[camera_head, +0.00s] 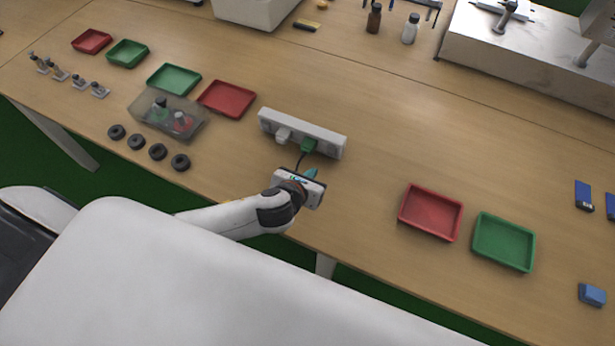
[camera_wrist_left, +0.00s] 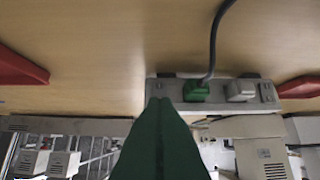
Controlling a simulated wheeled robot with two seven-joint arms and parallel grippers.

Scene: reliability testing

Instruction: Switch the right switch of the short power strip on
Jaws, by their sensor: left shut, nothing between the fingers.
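The short power strip (camera_head: 325,140) is white and lies on the table in the middle of the head view. A green plug (camera_head: 309,147) with a dark cable and a whitish plug (camera_head: 283,135) sit in it. My left gripper (camera_head: 311,174) is shut and empty, just on the near side of the strip. In the left wrist view the shut green fingers (camera_wrist_left: 160,103) overlap the left end of the strip (camera_wrist_left: 217,78), the end beyond the green plug (camera_wrist_left: 197,91). They hide part of that end; I cannot tell whether they touch it. The right switch's state is not readable.
A clear box (camera_head: 150,123) with bottles and several black rings (camera_head: 157,152) lie left of the strip. A red tray (camera_head: 431,213) and a green tray (camera_head: 504,242) lie to the right.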

